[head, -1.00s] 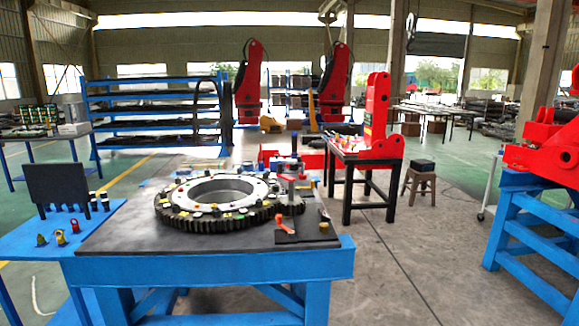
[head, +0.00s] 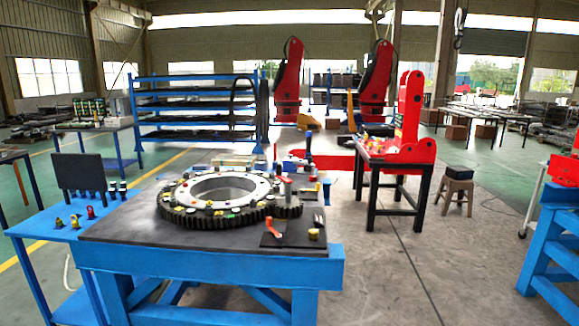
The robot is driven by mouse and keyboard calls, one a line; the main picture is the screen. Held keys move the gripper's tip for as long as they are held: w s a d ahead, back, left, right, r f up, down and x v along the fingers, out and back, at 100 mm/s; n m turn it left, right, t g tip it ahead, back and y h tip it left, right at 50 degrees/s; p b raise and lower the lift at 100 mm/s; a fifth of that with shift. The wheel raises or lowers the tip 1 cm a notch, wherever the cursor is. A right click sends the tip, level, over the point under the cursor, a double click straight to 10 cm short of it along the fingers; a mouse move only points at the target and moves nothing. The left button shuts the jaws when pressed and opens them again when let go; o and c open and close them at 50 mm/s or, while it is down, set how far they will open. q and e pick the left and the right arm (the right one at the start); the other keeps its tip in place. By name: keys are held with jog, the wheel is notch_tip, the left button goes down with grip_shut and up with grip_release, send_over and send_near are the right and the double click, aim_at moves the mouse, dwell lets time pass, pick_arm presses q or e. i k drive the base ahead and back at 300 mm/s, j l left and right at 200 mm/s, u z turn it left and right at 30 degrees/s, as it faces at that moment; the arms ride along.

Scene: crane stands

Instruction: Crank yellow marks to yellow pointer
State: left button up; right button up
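A large dark toothed ring gear (head: 229,212) with a lighter inner ring (head: 222,189) lies flat on the dark top of a blue table (head: 210,260). Small coloured marks, some yellow, sit around its upper face; which are the yellow marks and the yellow pointer is too small to tell. At the gear's right front is a dark plate (head: 290,240) with a red-orange lever (head: 272,228) and a small yellow knob-like piece (head: 313,234). A post with a red part (head: 287,187) stands at the gear's right edge. Neither of my grippers is in view.
A blue side table (head: 50,226) at left holds a dark upright panel (head: 80,173) and small yellow and red shackles. A black table (head: 395,155) with a red machine stands behind right, beside a stool (head: 458,188).

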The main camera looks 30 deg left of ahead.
aim_at(288, 206)
jog(key=i+l+u, duration=0.15)
jog(key=i+l, duration=0.55)
jog(key=i, duration=0.2)
jog(key=i+j, duration=0.1)
jog(key=i, duration=0.5)
